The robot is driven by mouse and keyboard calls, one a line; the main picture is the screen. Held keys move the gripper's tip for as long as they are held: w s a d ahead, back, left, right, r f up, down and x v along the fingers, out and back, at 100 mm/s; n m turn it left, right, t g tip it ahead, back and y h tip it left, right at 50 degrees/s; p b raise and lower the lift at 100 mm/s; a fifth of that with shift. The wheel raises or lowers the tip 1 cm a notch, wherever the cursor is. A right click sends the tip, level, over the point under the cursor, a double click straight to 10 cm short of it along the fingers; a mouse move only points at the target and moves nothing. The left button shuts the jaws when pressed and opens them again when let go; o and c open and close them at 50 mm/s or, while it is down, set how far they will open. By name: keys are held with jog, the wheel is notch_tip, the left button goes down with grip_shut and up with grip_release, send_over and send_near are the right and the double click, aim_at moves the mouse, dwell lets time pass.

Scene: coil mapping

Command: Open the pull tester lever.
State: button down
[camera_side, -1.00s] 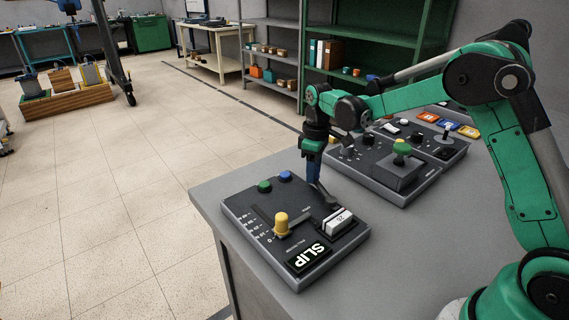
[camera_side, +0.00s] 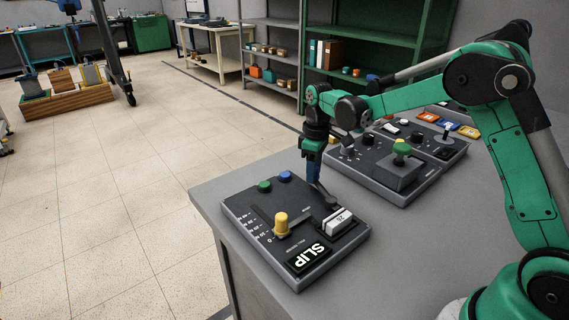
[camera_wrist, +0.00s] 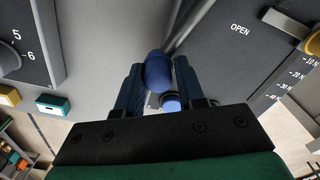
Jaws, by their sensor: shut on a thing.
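The pull tester (camera_side: 240,205) is a dark grey panel on the near left of the bench. Its lever (camera_wrist: 188,28) shows in the wrist view as a metal rod ending in a rounded blue grip (camera_wrist: 158,70). My gripper (camera_wrist: 159,66) is shut on this blue grip, one finger on each side. In the side view my gripper (camera_side: 316,182) points down over the far right part of the tester. There the grip is mostly hidden by the fingers. The word OPEN is printed on the panel beside the lever in the wrist view.
The tester also bears a yellow knob (camera_side: 281,224) by a scale, a green button (camera_side: 264,186), a blue button (camera_side: 285,176), a white block (camera_side: 338,221) and a lit SLIP display (camera_side: 309,256). Another control panel (camera_side: 400,190) with a green-topped knob stands behind to the right.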

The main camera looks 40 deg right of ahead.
jog(key=shift+a+n, duration=0.1)
jog(key=shift+n, duration=0.4)
jog(key=shift+w+a+n, duration=0.2)
jog(key=shift+a+n, duration=0.7)
jog(key=shift+n, duration=0.3)
jog(key=a+n, duration=0.2)
jog(key=shift+s+n, duration=0.1)
jog(key=shift+n, duration=0.3)
jog(key=a+n, duration=0.2)
jog(key=n, duration=0.1)
jog(key=shift+s, duration=0.4)
jog(key=shift+s+a+n, duration=0.45)
jog(key=shift+a+n, duration=0.2)
jog(key=shift+n, duration=0.55)
